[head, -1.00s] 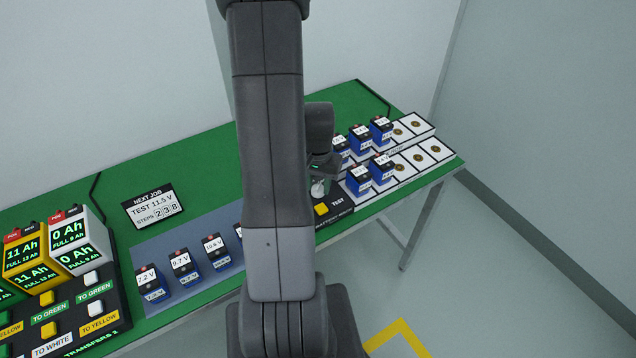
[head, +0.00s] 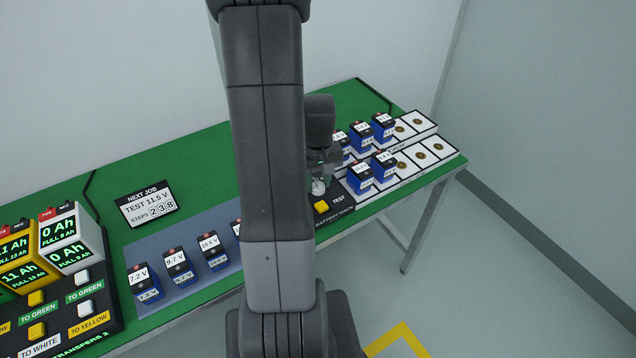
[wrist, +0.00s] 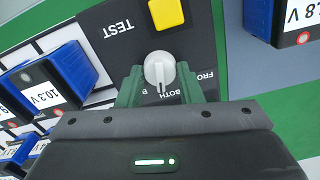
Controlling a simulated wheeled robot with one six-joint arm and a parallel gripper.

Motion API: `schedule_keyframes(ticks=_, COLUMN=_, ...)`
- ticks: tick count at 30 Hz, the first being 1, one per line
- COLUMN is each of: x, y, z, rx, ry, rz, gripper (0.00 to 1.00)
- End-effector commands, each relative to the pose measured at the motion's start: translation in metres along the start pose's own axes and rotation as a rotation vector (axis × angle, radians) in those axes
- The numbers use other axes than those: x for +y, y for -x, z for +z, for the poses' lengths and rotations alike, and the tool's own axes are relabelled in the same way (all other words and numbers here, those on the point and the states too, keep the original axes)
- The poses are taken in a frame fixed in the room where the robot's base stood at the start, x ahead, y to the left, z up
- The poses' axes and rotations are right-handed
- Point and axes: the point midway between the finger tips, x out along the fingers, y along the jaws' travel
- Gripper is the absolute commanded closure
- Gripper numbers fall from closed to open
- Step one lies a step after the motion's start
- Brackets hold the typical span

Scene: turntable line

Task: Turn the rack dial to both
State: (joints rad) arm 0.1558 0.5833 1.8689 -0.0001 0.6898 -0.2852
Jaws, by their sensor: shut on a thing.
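The rack dial (wrist: 160,71) is a small white knob on a black panel, seen in the wrist view. The panel letters around it read "FRO", "BOTH" and part of another word, partly hidden by my gripper. My gripper (wrist: 161,86) is shut on the dial, one green finger on each side of it. In the head view the dial (head: 318,187) shows as a small white spot below my dark gripper. I cannot tell for certain which label the dial points at.
A yellow TEST button (wrist: 166,13) is just beside the dial. Blue batteries (head: 360,177) stand in the white-socketed rack (head: 438,148) to the right. More blue batteries (head: 178,266) stand on a grey mat to the left, near a NEXT JOB card (head: 149,203).

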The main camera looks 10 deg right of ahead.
Motion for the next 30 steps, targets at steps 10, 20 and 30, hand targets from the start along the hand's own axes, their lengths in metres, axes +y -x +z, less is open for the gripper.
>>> schedule_keyframes(ticks=10, x=0.0002, y=-0.0003, z=-0.0007, rx=0.002, ry=0.175, rz=0.001, gripper=0.9)
schedule_keyframes(ticks=20, x=0.0002, y=0.0004, z=-0.0008, rx=0.002, ry=0.22, rz=0.001, gripper=0.9)
schedule_keyframes(ticks=30, x=0.0002, y=0.0005, z=-0.0008, rx=0.002, ry=0.22, rz=0.001, gripper=0.59)
